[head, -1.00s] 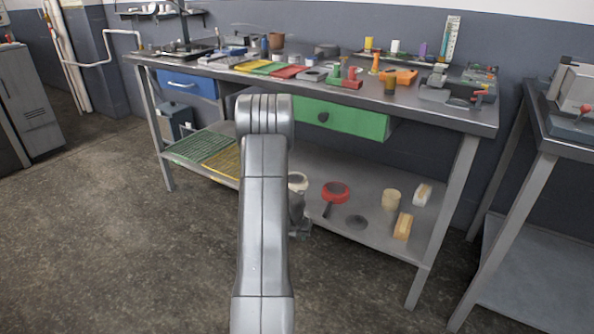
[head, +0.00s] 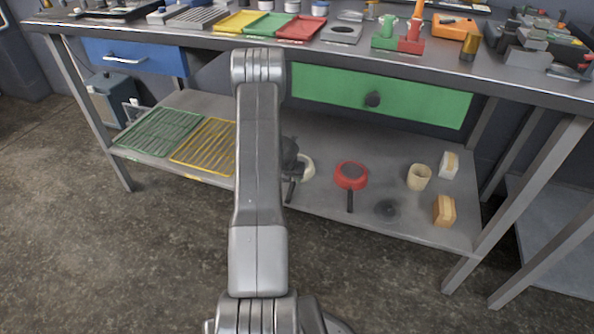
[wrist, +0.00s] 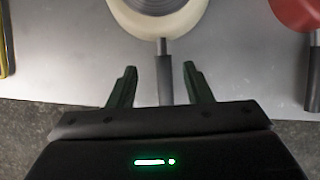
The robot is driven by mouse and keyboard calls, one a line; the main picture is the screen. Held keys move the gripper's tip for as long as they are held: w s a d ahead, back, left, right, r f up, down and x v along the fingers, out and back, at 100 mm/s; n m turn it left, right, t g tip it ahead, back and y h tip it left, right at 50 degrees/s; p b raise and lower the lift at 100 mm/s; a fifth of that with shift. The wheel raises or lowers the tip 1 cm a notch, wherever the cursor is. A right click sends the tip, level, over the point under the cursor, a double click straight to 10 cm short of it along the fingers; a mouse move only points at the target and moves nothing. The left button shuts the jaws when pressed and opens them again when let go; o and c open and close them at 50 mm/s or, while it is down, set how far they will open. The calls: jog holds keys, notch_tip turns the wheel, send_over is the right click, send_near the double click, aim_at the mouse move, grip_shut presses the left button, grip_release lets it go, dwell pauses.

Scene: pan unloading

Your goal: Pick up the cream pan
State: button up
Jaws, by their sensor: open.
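The cream pan (wrist: 147,28) lies on the lower shelf of the bench, at the top middle of the wrist view. Its dark handle (wrist: 165,80) points toward me and toward the shelf's front edge. In the head view the cream pan (head: 307,168) is partly hidden behind my arm. My gripper (wrist: 157,72) is open, with one finger on each side of the handle in the picture. Whether the fingers are level with the handle or above it, I cannot tell. In the head view my gripper (head: 291,165) is mostly hidden by my arm.
A red pan (head: 350,176) lies right of the cream pan, its handle toward the front edge. A beige cup (head: 419,177), two brush-like blocks (head: 444,210) and a dark round item (head: 387,208) are further right. Green (head: 160,132) and yellow (head: 205,147) racks lie left.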

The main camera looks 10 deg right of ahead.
aim_at(293, 182)
jog(key=x, duration=0.4)
jog(key=shift+d+f, duration=0.15)
jog(key=shift+d, duration=0.05)
grip_shut()
